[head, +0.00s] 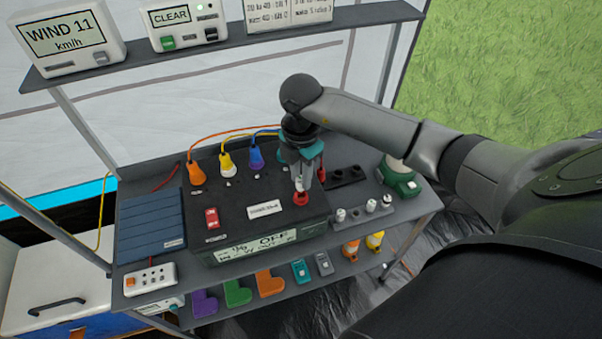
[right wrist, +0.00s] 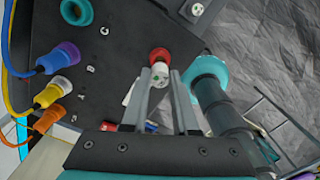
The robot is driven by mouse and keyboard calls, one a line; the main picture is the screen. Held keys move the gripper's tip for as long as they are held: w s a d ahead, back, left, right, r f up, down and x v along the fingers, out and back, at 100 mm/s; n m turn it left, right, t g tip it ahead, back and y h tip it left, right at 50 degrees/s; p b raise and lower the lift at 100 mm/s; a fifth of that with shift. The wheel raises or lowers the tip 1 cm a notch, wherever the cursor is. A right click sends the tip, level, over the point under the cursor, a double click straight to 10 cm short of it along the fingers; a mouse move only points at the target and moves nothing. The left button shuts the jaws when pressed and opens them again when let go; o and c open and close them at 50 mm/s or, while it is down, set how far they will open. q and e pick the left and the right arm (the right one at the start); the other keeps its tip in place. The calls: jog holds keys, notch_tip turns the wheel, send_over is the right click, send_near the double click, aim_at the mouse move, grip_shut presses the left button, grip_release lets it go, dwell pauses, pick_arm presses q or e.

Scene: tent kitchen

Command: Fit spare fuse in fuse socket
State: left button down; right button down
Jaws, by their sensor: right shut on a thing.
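My right gripper (head: 303,186) points down over the right part of the black power box (head: 232,218). The red ring of the fuse socket (head: 301,199) is right at the fingertips, and the ring also shows just past the fuse in the right wrist view (right wrist: 159,55). I cannot tell how deep the fuse sits. The box's display reads OFF. My left gripper is not in view.
Orange (head: 196,173), yellow (head: 227,161) and blue (head: 256,157) cabled plugs stand on the box's left part. A strip of white fuses (head: 371,206) lies to the right. A green-based object (head: 402,184) stands farther right. The upper shelf (head: 218,46) carries displays.

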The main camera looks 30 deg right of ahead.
jog(key=shift+f+b, duration=1)
jog(key=shift+f, duration=0.55)
jog(key=c, duration=0.6)
grip_release()
